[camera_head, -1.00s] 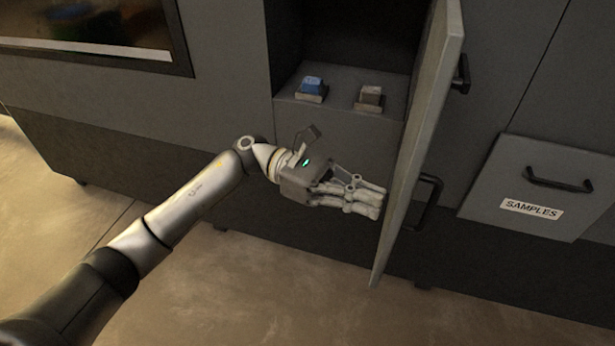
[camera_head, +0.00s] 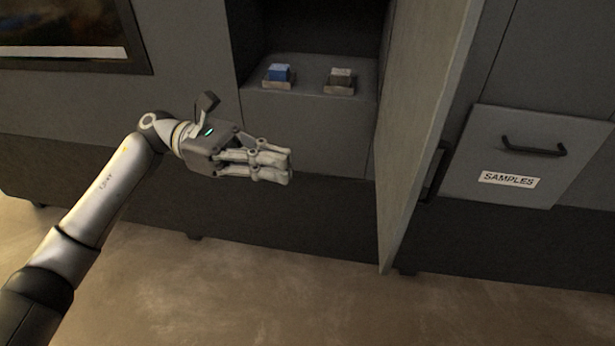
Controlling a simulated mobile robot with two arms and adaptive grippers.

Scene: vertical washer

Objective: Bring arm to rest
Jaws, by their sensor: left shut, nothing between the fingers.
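My left gripper (camera_head: 284,168) is shut and empty. It hangs in front of the dark cabinet, below and in front of the open compartment. Its fingers point to the right, with a clear gap to the open door (camera_head: 428,120). My left arm comes in from the lower left. My right gripper is not in view.
A blue button (camera_head: 279,72) and a brown-grey button (camera_head: 341,77) sit on the compartment ledge (camera_head: 310,105). The door stands open toward me. A SAMPLES drawer (camera_head: 470,160) with a black handle is at the right. The floor (camera_head: 270,300) in front is clear.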

